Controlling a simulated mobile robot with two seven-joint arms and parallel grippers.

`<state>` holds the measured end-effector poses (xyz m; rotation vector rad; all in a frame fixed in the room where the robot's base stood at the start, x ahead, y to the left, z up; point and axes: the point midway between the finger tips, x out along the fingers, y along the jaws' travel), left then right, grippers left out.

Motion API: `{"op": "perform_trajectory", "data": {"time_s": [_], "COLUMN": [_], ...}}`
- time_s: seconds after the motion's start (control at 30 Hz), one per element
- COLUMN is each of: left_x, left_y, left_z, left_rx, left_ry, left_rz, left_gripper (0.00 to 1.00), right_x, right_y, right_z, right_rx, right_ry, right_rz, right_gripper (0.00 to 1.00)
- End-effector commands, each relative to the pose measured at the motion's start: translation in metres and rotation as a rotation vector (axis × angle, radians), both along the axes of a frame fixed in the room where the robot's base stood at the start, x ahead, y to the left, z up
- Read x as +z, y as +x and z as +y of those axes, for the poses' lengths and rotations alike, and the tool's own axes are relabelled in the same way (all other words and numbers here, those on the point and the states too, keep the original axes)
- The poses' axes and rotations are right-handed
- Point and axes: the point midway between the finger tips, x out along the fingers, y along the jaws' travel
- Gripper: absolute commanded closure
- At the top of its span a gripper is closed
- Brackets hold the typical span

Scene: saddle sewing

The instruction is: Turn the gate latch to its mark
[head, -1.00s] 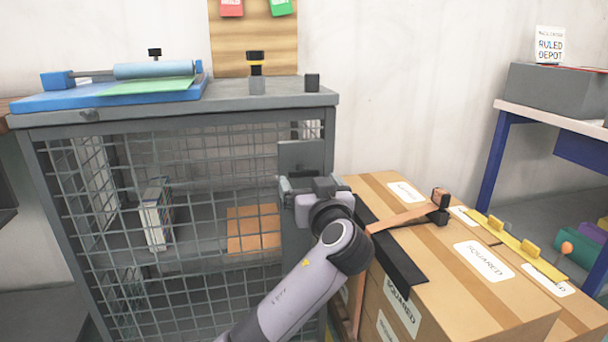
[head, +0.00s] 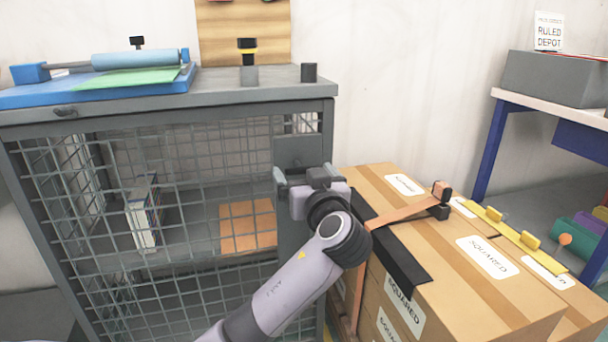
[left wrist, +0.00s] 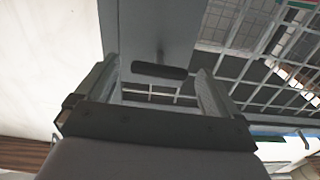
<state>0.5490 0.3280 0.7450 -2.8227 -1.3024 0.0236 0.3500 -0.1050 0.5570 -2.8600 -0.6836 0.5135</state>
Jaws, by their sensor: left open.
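The gate latch (left wrist: 160,71) shows in the left wrist view as a short dark bar on a stem, standing out from a grey plate. It lies crosswise in the picture, between the two fingers. My left gripper (left wrist: 158,82) is open, with a finger on either side of the bar; I cannot tell whether either touches it. In the head view my left gripper (head: 308,180) is at the grey latch plate (head: 300,150) on the right side of the mesh cage (head: 165,240), and hides the latch. I cannot make out the mark. My right gripper is not in view.
Stacked cardboard boxes (head: 470,250) with a black strip and an orange strap stand close to the right of my left arm. The cage top (head: 220,90) carries a blue board with a roller and small dark knobs. A blue-legged bench (head: 490,150) stands at far right.

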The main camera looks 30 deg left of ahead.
Motion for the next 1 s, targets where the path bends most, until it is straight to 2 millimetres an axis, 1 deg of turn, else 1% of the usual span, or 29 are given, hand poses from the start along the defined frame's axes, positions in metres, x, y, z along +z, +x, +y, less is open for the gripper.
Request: {"op": "perform_trajectory", "data": {"time_s": [0.13, 0.17, 0.2, 0.27, 0.3, 0.33, 0.67, 0.77, 0.83, 0.93, 1.0], "left_x": [0.0, 0.0, 0.0, 0.0, 0.0, 0.0, 0.002, 0.003, 0.003, 0.004, 0.005], "left_y": [0.0, 0.0, 0.0, 0.0, 0.0, 0.0, 0.0, 0.0, 0.0, 0.0, 0.0], "left_z": [0.0, 0.0, 0.0, 0.0, 0.0, 0.0, 0.0, 0.0, 0.0, 0.0, 0.0], "left_rx": [0.0, 0.0, 0.0, 0.0, 0.0, 0.0, 0.001, 0.001, 0.0, 0.001, 0.0], "left_ry": [0.0, 0.0, 0.0, 0.0, 0.0, 0.0, 0.023, 0.049, 0.076, 0.124, 0.163], "left_rz": [0.0, 0.0, 0.0, 0.0, 0.0, 0.0, 0.028, 0.061, 0.093, 0.15, 0.196], "left_gripper": [0.04, 0.11, 0.24, 0.43, 0.56, 0.6, 0.6, 0.6, 0.6, 0.6, 0.6], "right_x": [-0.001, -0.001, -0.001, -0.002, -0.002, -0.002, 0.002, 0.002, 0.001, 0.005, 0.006], "right_y": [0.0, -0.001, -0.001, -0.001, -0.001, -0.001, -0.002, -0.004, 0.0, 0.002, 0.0], "right_z": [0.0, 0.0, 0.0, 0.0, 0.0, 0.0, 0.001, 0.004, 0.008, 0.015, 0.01], "right_rx": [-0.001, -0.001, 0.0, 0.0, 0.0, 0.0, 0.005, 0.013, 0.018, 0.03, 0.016], "right_ry": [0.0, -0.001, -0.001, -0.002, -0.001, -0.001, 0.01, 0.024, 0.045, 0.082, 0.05], "right_rz": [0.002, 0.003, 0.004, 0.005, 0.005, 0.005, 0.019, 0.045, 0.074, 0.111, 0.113], "right_gripper": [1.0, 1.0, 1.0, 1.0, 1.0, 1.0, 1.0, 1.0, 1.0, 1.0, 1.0]}}
